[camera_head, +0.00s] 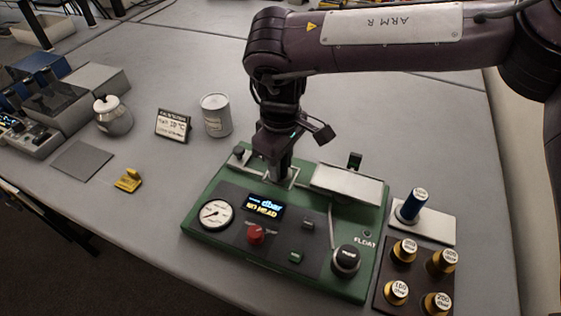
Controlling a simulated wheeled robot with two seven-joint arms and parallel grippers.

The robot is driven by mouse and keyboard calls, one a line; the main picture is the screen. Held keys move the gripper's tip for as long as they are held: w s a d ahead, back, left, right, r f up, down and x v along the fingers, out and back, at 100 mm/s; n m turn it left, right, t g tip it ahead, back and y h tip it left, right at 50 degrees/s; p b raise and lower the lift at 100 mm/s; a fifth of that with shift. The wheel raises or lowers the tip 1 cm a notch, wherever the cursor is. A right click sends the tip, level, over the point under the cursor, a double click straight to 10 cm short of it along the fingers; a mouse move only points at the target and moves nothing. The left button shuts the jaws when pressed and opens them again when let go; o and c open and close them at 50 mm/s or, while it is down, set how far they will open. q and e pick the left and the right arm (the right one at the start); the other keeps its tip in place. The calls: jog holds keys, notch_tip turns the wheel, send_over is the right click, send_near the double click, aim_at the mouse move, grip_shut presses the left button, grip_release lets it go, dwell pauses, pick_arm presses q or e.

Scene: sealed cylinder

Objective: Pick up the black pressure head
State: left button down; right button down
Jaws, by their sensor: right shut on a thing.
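My right gripper (276,168) points down over the back left part of the green instrument (200,243), at a light-rimmed square opening. It is shut on a dark thing that looks to be the black pressure head; the jaws and the dark arm hide most of it, and I cannot tell whether it is clear of the opening. The instrument's display (263,207) reads "NO HEAD". My left gripper is not in view.
A gauge (216,214), red knob (255,234) and black knob (346,260) are on the instrument. A blue cylinder (413,205) and brass weights (404,251) stand right. A can (216,115), sign (173,125) and jar (113,115) stand left; a yellow piece (128,181) lies nearer.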

notch_tip(320, 180, up, 8)
jog(key=shift+w+f+b, duration=0.1)
jog(key=shift+b, duration=0.25)
notch_tip(320, 180, up, 12)
jog(key=p, duration=0.2)
jog(key=shift+r+p, duration=0.2)
jog(key=shift+p, duration=0.1)
